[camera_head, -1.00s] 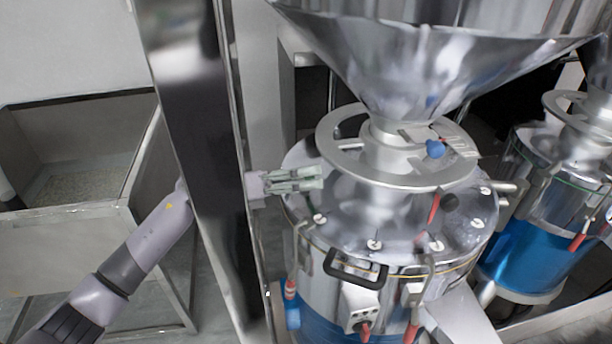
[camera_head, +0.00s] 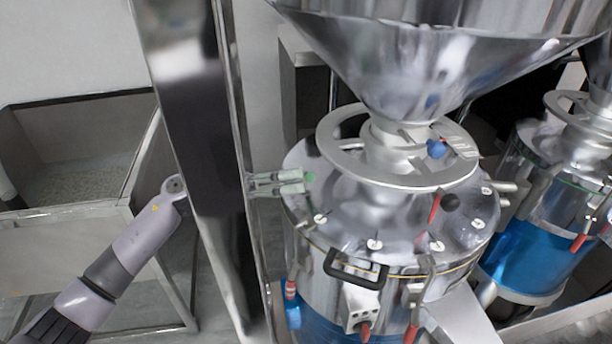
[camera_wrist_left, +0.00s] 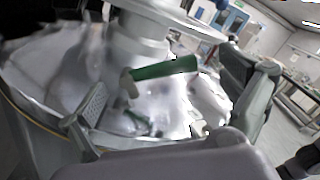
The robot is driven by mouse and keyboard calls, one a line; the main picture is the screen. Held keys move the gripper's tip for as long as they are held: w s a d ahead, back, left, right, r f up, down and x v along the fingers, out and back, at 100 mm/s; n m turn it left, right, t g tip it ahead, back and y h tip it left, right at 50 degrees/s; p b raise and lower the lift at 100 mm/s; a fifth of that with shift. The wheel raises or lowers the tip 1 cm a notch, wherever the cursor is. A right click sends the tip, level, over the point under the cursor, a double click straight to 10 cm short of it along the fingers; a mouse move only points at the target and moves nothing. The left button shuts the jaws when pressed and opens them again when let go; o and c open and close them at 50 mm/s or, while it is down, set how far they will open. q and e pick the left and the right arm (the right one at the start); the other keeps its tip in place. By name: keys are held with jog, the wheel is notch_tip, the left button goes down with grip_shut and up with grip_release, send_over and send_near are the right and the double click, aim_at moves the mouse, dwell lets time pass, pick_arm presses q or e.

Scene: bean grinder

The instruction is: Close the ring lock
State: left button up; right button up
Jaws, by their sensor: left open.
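The silver ring (camera_head: 400,183) circles the neck of the grinder (camera_head: 375,235), below the hopper. A blue knob (camera_head: 437,148) sits at its right side. In the left wrist view, a green handle (camera_wrist_left: 165,69) lies close in front of the neck, between my fingers in the picture. I cannot tell whether they touch it. My left gripper (camera_head: 300,182) is open at the left edge of the grinder lid, left of the ring; its fingers also show in the left wrist view (camera_wrist_left: 170,95). The post partly hides my left arm. My right gripper is not in view.
A tall metal post (camera_head: 200,150) stands close to my left arm. The big hopper (camera_head: 420,60) overhangs the ring. A second grinder (camera_head: 535,235) stands at the right, and a metal bin (camera_head: 70,210) at the left. Red-handled clamps (camera_head: 413,300) line the grinder's side.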

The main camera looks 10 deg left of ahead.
pick_arm(q)
jog(key=v, duration=0.9)
jog(key=shift+s+a, duration=0.1)
